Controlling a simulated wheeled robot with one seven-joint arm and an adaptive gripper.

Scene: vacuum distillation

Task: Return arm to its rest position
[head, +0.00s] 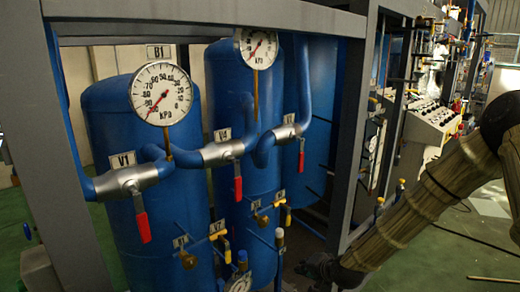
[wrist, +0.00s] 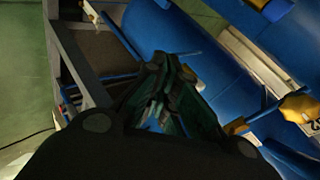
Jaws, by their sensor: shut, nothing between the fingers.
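My arm reaches in from the right side of the head view, and its dark gripper (head: 322,268) is low, near the bottom of the grey frame. In the wrist view my gripper (wrist: 165,65) is shut, with its fingers together and nothing between them. Blue tanks and pipes lie beyond the fingertips there, and a yellow valve handle (wrist: 299,107) is to the right. I cannot tell whether the gripper touches anything.
A grey metal frame (head: 357,120) stands around blue tanks (head: 107,117) with gauges (head: 161,94) and red-handled valves (head: 142,227). A control panel (head: 434,122) is behind my arm. Green floor (head: 450,250) is open at the lower right.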

